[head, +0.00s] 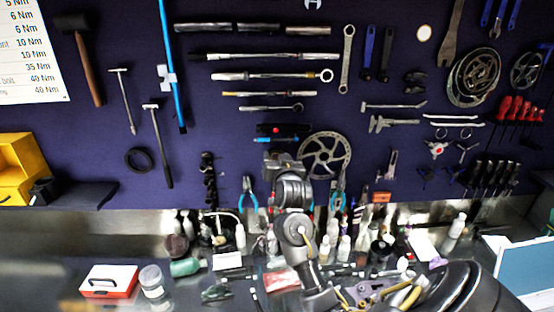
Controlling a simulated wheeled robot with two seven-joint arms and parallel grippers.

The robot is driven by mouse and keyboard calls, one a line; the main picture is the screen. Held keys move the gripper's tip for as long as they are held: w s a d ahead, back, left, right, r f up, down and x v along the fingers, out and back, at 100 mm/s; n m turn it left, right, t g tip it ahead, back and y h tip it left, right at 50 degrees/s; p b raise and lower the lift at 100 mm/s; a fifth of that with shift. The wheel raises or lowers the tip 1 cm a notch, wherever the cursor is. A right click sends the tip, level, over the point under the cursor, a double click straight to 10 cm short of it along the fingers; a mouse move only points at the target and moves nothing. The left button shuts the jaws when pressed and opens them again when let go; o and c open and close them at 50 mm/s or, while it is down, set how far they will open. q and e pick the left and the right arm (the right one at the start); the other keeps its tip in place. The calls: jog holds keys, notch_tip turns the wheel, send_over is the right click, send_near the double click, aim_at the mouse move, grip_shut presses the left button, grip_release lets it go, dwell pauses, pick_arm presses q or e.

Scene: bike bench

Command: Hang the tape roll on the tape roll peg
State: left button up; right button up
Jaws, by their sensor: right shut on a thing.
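My right arm comes in from the lower right and reaches up to the dark blue pegboard (230,105). My right gripper (281,156) is at its end, in front of the board, left of a large chainring (325,155). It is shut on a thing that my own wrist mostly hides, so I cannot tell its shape. A black ring (139,160) is on the board at the left; I cannot tell whether it is the tape roll. I cannot make out the tape roll peg or any contact with it. My left gripper is not in view.
Tools cover the board, among them a hammer (89,67), a combination wrench (347,58) and red-handled screwdrivers (518,110). Bottles crowd the bench below. A red and white box (108,282) and a jar (152,281) stand at the front left. A yellow bin (22,165) is at the left edge.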

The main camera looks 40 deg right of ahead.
jog(key=o, duration=1)
jog(key=shift+o, duration=0.2)
jog(key=v, duration=1)
jog(key=shift+s+a+b, duration=0.15)
jog(key=shift+s+b, duration=0.15)
jog(key=shift+b, duration=0.15)
